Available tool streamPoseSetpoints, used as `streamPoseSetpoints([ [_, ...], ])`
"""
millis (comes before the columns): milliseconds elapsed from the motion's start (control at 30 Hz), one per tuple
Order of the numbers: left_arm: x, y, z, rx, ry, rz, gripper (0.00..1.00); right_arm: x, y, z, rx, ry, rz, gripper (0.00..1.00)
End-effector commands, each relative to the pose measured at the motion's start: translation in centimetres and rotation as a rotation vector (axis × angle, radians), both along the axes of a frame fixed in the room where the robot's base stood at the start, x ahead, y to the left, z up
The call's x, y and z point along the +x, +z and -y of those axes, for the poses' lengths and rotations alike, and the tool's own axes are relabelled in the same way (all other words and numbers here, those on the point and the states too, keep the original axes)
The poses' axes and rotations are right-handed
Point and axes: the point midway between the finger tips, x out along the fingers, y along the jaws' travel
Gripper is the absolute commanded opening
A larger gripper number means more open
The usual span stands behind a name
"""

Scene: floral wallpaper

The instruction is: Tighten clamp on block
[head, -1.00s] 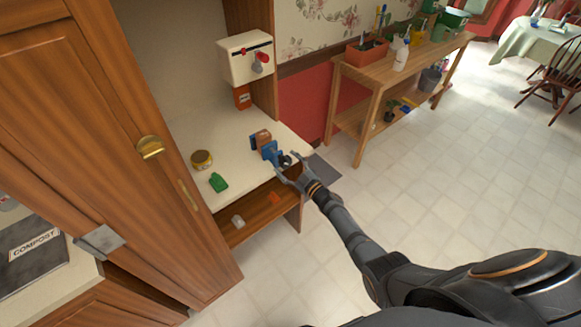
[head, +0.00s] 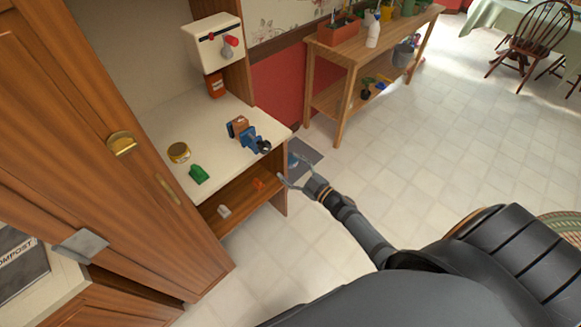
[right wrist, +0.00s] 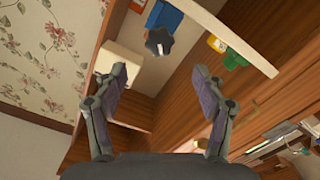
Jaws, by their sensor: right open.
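A blue clamp (head: 249,138) with a black star-shaped knob (head: 264,146) stands at the front right corner of the white counter (head: 232,172). A brown wooden block (head: 239,123) sits at the clamp's far end; I cannot tell how tightly it is held. My right gripper (head: 284,168) is open and empty, off the counter's front edge and apart from the knob. In the right wrist view, the knob (right wrist: 159,40) shows just beyond and between the open fingers (right wrist: 159,73), with part of the blue clamp body (right wrist: 163,17) behind it. My left gripper is out of view.
A yellow tin (head: 178,152) and a green bottle (head: 198,175) stand left on the counter. A lower shelf (head: 240,195) holds small items. A white box with a red knob (head: 214,43) hangs above. Open floor (head: 420,150) lies to the right.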

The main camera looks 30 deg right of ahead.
Motion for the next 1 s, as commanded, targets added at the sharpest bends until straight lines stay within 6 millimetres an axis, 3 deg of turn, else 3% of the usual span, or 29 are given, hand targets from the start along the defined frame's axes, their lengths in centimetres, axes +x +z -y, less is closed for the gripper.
streamPoseSetpoints([
  [67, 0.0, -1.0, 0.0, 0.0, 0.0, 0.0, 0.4, 0.2, -0.6, -0.1, -0.077, 0.008, 0.024, 0.7],
  [167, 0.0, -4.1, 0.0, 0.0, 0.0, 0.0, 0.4, 0.7, -1.9, -0.4, -0.401, 0.039, 0.132, 0.7],
  [300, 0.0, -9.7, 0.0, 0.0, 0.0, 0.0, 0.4, 1.6, -3.2, -0.8, -1.166, 0.082, 0.413, 0.7],
  [400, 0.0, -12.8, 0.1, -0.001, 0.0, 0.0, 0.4, 2.1, -2.9, -0.8, -1.706, 0.078, 0.624, 0.7],
  [500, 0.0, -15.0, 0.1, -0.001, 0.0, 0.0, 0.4, 2.3, -1.9, -0.8, -2.142, 0.052, 0.789, 0.7],
  [600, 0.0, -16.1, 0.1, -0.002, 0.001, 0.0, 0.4, 2.3, -0.8, -0.9, -2.427, 0.02, 0.889, 0.7],
  [700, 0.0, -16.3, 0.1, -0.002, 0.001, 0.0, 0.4, 2.3, 0.0, -0.9, -2.562, 0.002, 0.933, 0.7],
  [867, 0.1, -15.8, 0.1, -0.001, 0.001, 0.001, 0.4, 2.6, 0.5, -0.9, -2.588, -0.003, 0.939, 0.7],
  [1000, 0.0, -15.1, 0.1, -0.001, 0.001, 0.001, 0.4, 4.4, 0.8, -1.5, -2.583, -0.007, 0.935, 0.7],
])
